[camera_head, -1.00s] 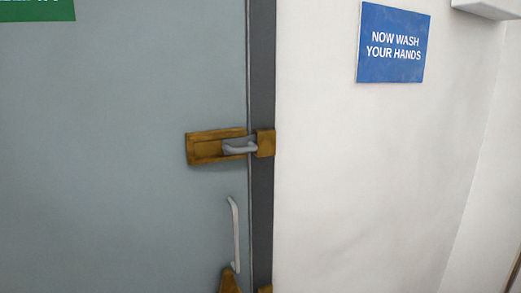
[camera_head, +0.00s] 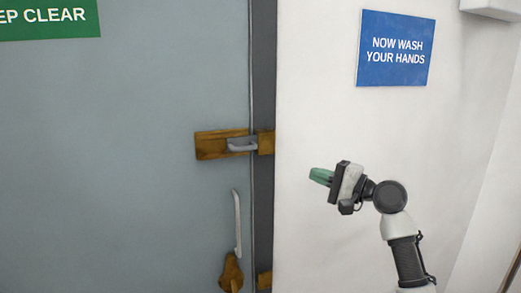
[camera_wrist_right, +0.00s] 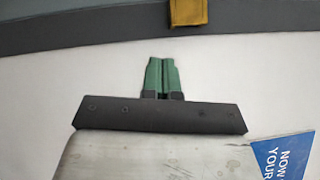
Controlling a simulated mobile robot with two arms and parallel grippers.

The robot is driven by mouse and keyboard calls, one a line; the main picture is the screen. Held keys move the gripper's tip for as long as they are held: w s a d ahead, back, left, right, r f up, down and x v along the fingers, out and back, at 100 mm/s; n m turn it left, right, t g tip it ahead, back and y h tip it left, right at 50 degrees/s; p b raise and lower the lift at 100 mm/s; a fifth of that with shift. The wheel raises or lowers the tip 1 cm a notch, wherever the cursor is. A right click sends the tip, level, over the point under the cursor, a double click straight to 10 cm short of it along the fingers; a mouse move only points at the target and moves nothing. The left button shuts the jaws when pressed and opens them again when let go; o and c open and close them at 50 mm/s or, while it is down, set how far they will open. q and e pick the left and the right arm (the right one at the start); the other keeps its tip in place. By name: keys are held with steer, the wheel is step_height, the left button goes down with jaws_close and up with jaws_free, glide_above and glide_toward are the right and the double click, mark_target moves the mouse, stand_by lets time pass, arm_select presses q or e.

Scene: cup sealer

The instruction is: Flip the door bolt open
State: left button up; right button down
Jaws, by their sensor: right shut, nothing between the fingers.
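The door bolt (camera_head: 242,145) is a grey metal slide with a handle on a brown-gold plate (camera_head: 211,146) fixed to the grey-blue door. Its right end meets a brown-gold catch (camera_head: 266,143) on the dark door frame. My right gripper (camera_head: 321,176) has green fingers and is in front of the white wall, right of and a little below the bolt, apart from it. In the right wrist view its fingers (camera_wrist_right: 162,76) are together and empty, and a yellow-brown fitting (camera_wrist_right: 187,12) on the dark frame shows beyond them. My left gripper is not in view.
A pale vertical pull handle (camera_head: 237,223) and a brown-gold lower fitting (camera_head: 231,272) are on the door below the bolt. The dark frame (camera_head: 263,80) runs beside the white wall. A blue sign (camera_head: 396,48) hangs above my right arm. The space before the bolt is clear.

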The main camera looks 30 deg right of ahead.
steer(key=r, duration=0.1)
steer(key=s+r, duration=0.1)
steer(key=a+r+y, duration=0.1)
steer(key=shift+s+a+r+n, duration=0.1)
steer(key=shift+s+r+n, duration=0.05)
steer(key=shift+s+n, duration=0.15)
steer(key=shift+w, duration=0.1)
steer(key=p, duration=0.5)
glide_toward(267, 151)
steer(key=w+a, duration=0.1)
steer(key=w+r, duration=0.1)
steer(key=w+a+r, duration=0.1)
steer(key=w, duration=0.1)
steer(key=shift+a+r, duration=0.2)
steer(key=shift+a, duration=0.15)
steer(key=shift+w+a+r+p, duration=0.1)
steer(key=shift+w+a+p, duration=0.25)
steer(key=shift+a, duration=0.2)
steer(key=shift+w+a+p, duration=0.35)
steer(key=shift+a, duration=0.25)
steer(key=shift+w+a+p, duration=0.15)
steer(key=shift+a+p, duration=0.2)
steer(key=shift+a, duration=0.5)
